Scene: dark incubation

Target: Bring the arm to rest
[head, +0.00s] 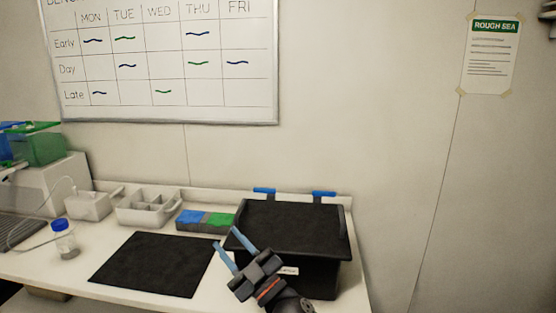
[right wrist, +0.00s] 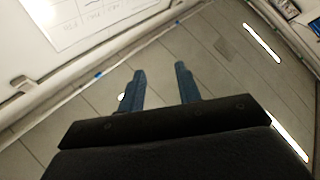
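My right gripper (head: 231,247) is in front of the black lidded box (head: 295,228) at the right of the bench in the head view. Its two blue fingers are spread apart with nothing between them. In the right wrist view the gripper (right wrist: 160,82) also shows its two fingers apart and empty, with wall and floor panels beyond. The gripper hides part of the box's front left. My left gripper is not in view.
The bench (head: 60,270) holds a black mat (head: 155,263), a bottle with a blue cap (head: 64,240), a grey divided caddy (head: 147,207) and a blue and green block (head: 205,220). A whiteboard (head: 170,60) hangs behind.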

